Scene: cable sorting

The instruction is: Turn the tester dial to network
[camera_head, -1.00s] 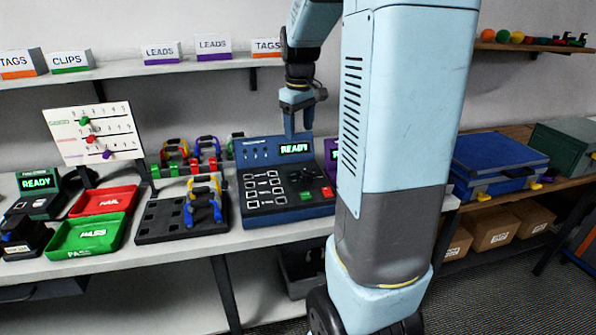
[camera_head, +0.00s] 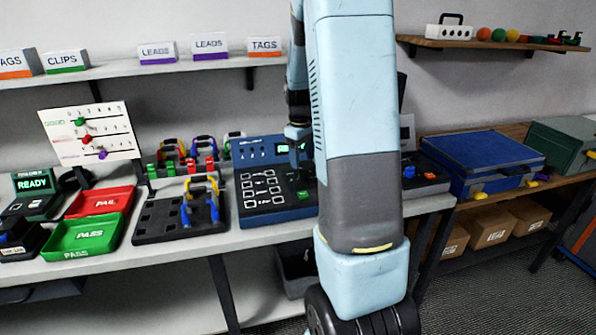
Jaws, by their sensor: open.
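The blue tester (camera_head: 249,213) stands on the bench at the centre, with socket outlines on its face, a green button and a lit screen partly covered by my arm. I cannot make out a dial on its visible part. My gripper (camera_head: 298,158) is open, pointing down in front of the tester's upper right part, near the screen. Whether it touches anything cannot be told. A second dark device (camera_head: 425,184) with a blue knob (camera_head: 409,172) and a red button shows right of my arm. My arm hides the space between the two devices.
A black rack (camera_head: 158,232) with cable clips stands left of the tester. Red (camera_head: 100,201) and green (camera_head: 85,236) trays and a small READY device (camera_head: 36,184) are further left. A blue case (camera_head: 482,160) lies on the right bench. A label shelf (camera_head: 190,69) runs above.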

